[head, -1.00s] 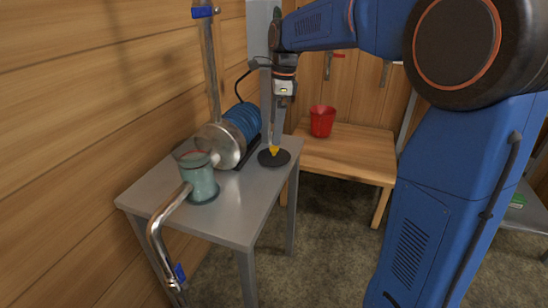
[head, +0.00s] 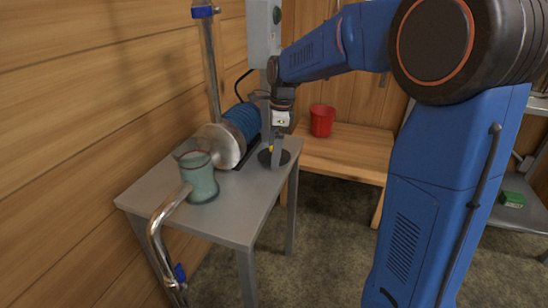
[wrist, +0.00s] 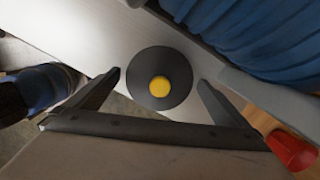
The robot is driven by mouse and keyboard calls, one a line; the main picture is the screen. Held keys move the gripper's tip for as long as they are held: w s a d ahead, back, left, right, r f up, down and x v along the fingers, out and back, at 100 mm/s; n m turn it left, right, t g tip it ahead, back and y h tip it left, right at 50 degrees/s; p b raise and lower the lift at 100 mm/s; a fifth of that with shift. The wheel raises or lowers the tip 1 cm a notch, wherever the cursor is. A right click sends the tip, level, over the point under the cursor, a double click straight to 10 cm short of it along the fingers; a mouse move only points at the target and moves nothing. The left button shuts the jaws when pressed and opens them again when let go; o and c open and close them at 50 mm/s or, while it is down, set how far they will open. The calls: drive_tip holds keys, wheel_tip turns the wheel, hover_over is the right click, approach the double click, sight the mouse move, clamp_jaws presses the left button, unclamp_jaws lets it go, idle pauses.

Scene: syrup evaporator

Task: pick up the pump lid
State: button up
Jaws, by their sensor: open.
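The pump lid (head: 283,158) is a flat dark disc with a yellow knob. It lies on the grey metal table (head: 235,208) near its far right corner. In the wrist view the lid (wrist: 145,92) and its yellow knob (wrist: 161,87) sit between my spread fingers. My gripper (head: 275,155) points down over the lid and hides part of it in the head view. In the wrist view my gripper (wrist: 158,80) is open, with a finger on each side of the knob and nothing held.
The blue pump motor (head: 243,121) with its steel head stands just left of the lid. A translucent greenish vessel (head: 200,180) and a steel pipe (head: 157,232) are at the table's left. A red bucket (head: 322,121) stands on the wooden bench (head: 345,150) behind.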

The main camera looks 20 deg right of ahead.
drive_tip(key=c, duration=1)
drive_tip(key=shift+r, duration=0.1)
